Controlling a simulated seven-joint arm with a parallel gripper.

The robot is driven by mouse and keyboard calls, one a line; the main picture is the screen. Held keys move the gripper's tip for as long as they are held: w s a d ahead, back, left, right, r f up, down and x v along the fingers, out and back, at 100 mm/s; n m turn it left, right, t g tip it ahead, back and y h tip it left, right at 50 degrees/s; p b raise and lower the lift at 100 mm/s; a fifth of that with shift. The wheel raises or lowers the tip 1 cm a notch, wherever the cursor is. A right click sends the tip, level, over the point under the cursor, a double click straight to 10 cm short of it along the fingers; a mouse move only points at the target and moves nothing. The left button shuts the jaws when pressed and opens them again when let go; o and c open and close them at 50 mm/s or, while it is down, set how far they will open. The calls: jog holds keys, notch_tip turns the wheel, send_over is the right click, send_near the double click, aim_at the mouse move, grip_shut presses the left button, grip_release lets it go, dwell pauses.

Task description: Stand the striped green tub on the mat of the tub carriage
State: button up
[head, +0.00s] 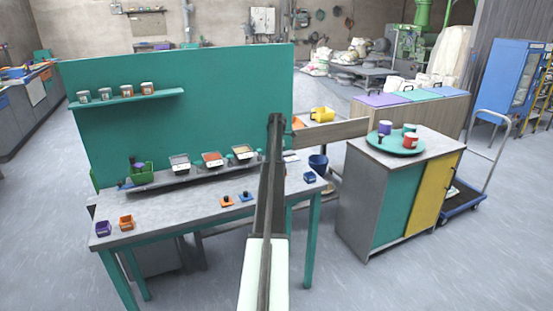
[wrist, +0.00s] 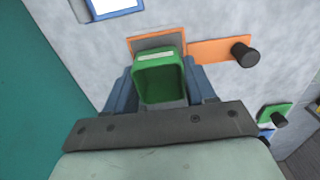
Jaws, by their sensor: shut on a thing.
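In the wrist view my gripper (wrist: 160,92) is shut on a small green tub (wrist: 158,66) with a pale stripe by its rim. Blue-grey fingers flank the tub left and right. Just beyond the tub is an orange carriage (wrist: 213,51) with a dark grey mat (wrist: 160,42) and a black knob on its right arm. The tub overlaps the near part of the mat in the picture. I cannot tell whether it touches the mat. In the head view my arm hides the gripper and the tub.
A green piece (wrist: 274,117) with a dark knob lies at the right in the wrist view. A blue-edged tray (wrist: 91,12) is at the top. The green back panel (head: 180,70) rises behind the workbench (head: 165,210). A cabinet (head: 390,200) stands to the right.

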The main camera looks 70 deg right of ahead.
jog(key=shift+f, duration=0.45)
dwell(0.4)
jog(key=o, duration=1.1)
jog(key=shift+o, duration=0.4)
jog(key=shift+o, duration=1.1)
jog(key=shift+r, duration=0.15)
jog(key=shift+r, duration=3.3)
